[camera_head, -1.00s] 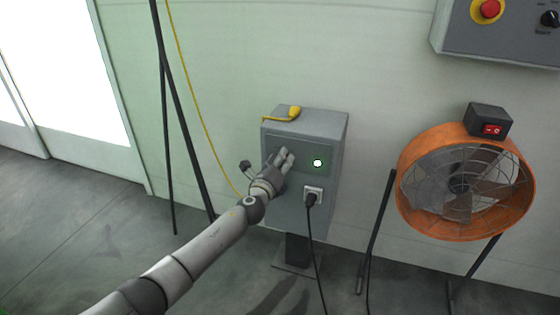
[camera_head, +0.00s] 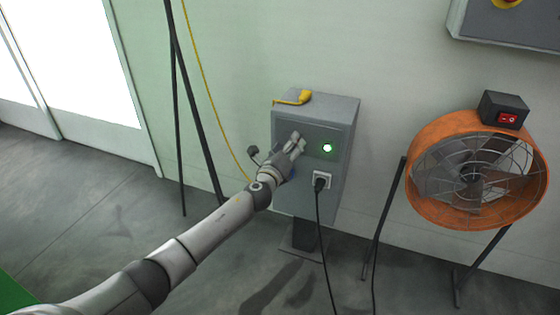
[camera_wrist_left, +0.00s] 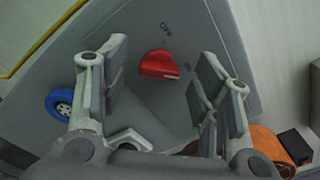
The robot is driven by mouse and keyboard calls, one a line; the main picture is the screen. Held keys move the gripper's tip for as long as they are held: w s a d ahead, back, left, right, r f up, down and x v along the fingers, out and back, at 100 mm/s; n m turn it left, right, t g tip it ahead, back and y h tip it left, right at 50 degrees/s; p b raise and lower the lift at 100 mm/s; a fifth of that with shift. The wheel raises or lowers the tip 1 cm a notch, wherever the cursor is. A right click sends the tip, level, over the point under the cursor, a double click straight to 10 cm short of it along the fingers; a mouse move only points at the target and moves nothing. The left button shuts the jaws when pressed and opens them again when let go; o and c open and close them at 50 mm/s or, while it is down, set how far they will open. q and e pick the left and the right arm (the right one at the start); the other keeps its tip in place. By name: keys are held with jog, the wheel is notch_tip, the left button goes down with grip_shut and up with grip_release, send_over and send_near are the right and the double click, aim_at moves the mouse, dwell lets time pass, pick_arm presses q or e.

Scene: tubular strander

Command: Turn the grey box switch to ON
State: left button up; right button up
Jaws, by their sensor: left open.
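The grey box (camera_head: 318,108) stands on a short post against the wall, with a lit green-white lamp (camera_head: 327,147) on its front. In the left wrist view its red rotary switch (camera_wrist_left: 160,65) sits between my open fingers, with the label OFF above it and another label, partly covered by a finger, to its right. My left gripper (camera_head: 297,143) is open in front of the box and hides the switch in the head view. In the wrist view the left gripper (camera_wrist_left: 160,85) holds nothing; I cannot tell whether it touches the switch. My right gripper is not in view.
A black plug (camera_head: 320,182) and cable hang from the box's socket. A yellow-handled item (camera_head: 303,97) lies on top. A blue round part (camera_wrist_left: 60,104) is beside the left finger. An orange fan (camera_head: 478,170) stands to the right, a dark stand (camera_head: 184,100) to the left.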

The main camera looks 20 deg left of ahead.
pick_arm(q)
jog(key=s, duration=1.1)
jog(key=shift+a, duration=0.2)
